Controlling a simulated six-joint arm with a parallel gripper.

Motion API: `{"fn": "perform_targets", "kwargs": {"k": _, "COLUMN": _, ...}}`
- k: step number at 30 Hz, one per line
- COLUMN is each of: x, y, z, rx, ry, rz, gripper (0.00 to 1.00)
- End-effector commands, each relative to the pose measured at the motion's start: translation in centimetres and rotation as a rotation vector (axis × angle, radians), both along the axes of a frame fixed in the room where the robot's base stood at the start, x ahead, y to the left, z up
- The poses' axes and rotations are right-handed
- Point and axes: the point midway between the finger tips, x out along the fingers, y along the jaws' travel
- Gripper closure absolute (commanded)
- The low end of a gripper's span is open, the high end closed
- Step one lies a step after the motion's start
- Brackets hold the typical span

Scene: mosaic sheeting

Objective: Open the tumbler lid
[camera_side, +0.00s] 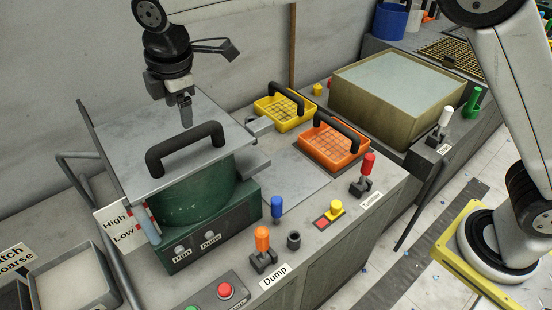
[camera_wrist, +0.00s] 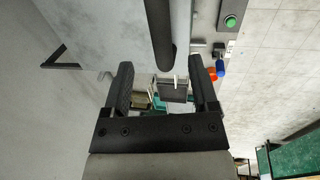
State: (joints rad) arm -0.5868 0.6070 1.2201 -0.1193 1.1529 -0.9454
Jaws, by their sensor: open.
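The tumbler lid (camera_side: 126,131) is a flat grey metal plate lying across the top of the green tumbler drum (camera_side: 190,199). A black bar handle (camera_side: 186,149) stands up from its front part. The lid also shows in the wrist view (camera_wrist: 100,30), with the handle (camera_wrist: 160,35) running in from the top. My gripper (camera_side: 187,122) points down above the lid, behind the handle and apart from it as far as I can see. In the wrist view my gripper (camera_wrist: 162,82) is open, with two dark fingers spread and nothing held between them.
A yellow basket (camera_side: 284,111) and an orange basket (camera_side: 333,145) with black handles stand right of the tumbler. Blue (camera_side: 277,208), orange (camera_side: 262,239) and red (camera_side: 368,164) levers rise from the bench front. A large tank (camera_side: 398,88) stands at the back right.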

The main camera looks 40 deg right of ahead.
Motion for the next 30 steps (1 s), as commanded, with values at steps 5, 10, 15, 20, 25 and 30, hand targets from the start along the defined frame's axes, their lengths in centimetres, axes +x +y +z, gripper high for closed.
{"fn": "perform_targets", "kwargs": {"k": 5, "x": 0.2, "y": -0.1, "z": -0.8, "rx": -0.001, "ry": 0.002, "rz": -0.002, "gripper": 0.24}}
{"fn": "perform_targets", "kwargs": {"k": 10, "x": 0.4, "y": -0.1, "z": -2.5, "rx": -0.001, "ry": 0.003, "rz": -0.003, "gripper": 0.24}}
{"fn": "perform_targets", "kwargs": {"k": 15, "x": 0.9, "y": -0.1, "z": -4.5, "rx": -0.001, "ry": 0.001, "rz": -0.003, "gripper": 0.24}}
{"fn": "perform_targets", "kwargs": {"k": 20, "x": 1.2, "y": -0.1, "z": -6.3, "rx": 0.000, "ry": 0.000, "rz": -0.003, "gripper": 0.24}}
{"fn": "perform_targets", "kwargs": {"k": 25, "x": 1.5, "y": -0.1, "z": -7.3, "rx": 0.001, "ry": -0.002, "rz": -0.004, "gripper": 0.24}}
{"fn": "perform_targets", "kwargs": {"k": 30, "x": 1.5, "y": -0.1, "z": -7.6, "rx": 0.001, "ry": -0.002, "rz": -0.004, "gripper": 0.24}}
